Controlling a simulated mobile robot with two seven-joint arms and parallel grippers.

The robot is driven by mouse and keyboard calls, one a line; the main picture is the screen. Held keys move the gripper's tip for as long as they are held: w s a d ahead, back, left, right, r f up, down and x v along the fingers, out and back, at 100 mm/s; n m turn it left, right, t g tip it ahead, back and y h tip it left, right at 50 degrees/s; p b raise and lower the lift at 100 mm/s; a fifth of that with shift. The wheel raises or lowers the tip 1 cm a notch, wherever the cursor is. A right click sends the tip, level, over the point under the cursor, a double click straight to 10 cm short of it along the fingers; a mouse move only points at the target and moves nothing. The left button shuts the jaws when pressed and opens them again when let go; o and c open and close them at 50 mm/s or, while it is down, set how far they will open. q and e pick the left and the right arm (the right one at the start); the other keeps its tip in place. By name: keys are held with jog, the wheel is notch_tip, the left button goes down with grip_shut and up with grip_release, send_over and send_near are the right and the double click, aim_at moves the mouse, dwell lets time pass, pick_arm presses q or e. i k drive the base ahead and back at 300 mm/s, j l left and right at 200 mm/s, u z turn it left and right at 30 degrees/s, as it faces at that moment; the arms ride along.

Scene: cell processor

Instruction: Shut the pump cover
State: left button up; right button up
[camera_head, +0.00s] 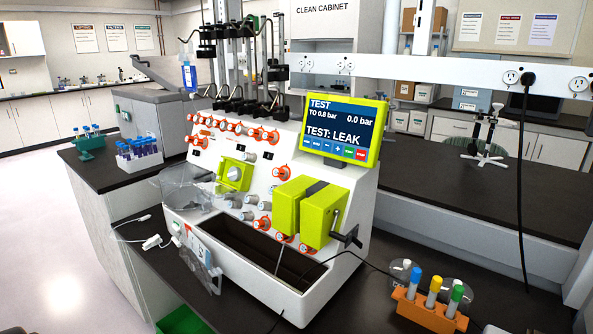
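The white cell processor (345,200) stands on the dark bench. A small yellow-green pump head (235,174) with a round pale knob sits on the left of its sloped face. A clear cover (184,186) stands out to the left of this pump head, swung away, so the knob is exposed. A larger yellow-green block (310,212) with a dark middle band and a black crank handle (346,236) sits on the right of the face. Neither of my grippers is in view.
A screen (342,132) reads "TEST: LEAK". A clear bracket-like part (205,266) hangs at the processor's front left. An orange tube rack (430,308) stands front right. Black cables cross the bench. Tube racks (138,155) stand at left. The right-hand bench top (470,200) is mostly clear.

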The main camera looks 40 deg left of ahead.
aim_at(217, 188)
jog(key=u, duration=1.6)
